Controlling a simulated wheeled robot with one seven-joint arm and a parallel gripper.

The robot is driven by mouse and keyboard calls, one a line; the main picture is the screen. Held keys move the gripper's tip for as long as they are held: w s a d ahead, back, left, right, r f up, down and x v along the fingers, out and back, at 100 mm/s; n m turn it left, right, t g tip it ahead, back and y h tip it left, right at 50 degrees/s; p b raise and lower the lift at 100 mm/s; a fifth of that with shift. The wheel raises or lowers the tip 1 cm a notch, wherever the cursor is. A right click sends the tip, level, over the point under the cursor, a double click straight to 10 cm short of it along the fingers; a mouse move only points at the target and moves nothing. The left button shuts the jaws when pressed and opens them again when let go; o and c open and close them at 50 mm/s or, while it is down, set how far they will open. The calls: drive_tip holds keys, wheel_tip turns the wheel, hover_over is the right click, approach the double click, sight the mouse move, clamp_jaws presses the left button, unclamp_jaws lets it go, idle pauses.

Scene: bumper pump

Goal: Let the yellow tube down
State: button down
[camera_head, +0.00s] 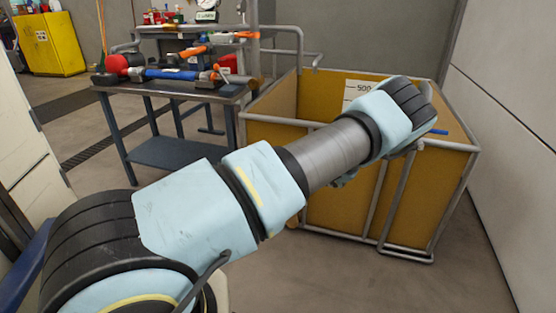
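No yellow tube can be made out. My arm reaches from the lower left toward the upper right, and its last visible link is in front of a metal-framed cart with yellow-brown panels (340,212). My gripper is hidden behind that link, so its fingers and anything in them do not show. A small blue piece (437,132) sticks out just right of the link; I cannot tell what it belongs to.
A dark workbench (172,154) stands at the left with a blue tool with a red end (165,74) and orange-handled tools on it. A yellow cabinet (49,44) is at the far left. A grey wall (510,110) closes the right side. Bare floor lies at the lower right.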

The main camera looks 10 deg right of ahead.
drive_tip(key=shift+w+d, duration=0.15)
drive_tip(key=shift+w, duration=0.05)
drive_tip(key=c, duration=0.8)
unclamp_jaws()
drive_tip(key=shift+c, duration=0.2)
drive_tip(key=shift+s, duration=0.1)
